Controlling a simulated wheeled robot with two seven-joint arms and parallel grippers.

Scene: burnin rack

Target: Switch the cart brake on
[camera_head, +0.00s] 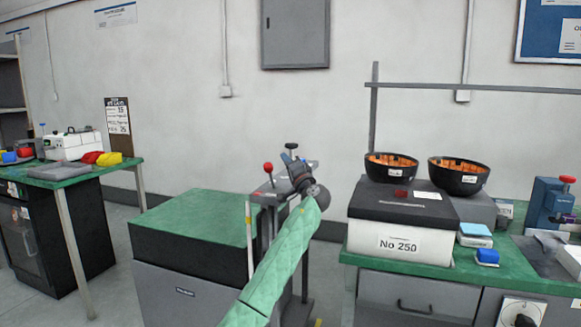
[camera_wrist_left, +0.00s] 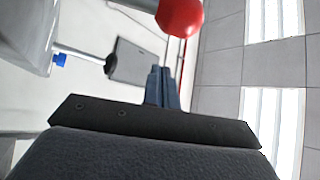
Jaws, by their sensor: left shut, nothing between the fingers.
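A lever with a red ball knob (camera_head: 268,167) stands upright on a grey frame beside the green-topped cabinet (camera_head: 190,215). I cannot tell for sure whether this lever is the cart brake. My left gripper (camera_head: 291,147) is at the end of the green-sleeved arm, just right of the knob and slightly higher in the picture. Its blue fingers are shut and empty. In the left wrist view the red knob (camera_wrist_left: 180,15) is close, just beyond the shut fingertips (camera_wrist_left: 162,70), with no clear contact. The arm hides part of the frame below. My right gripper is out of view.
At left, another green table (camera_head: 75,172) holds small equipment. Floor shows between the left table and the cabinet.

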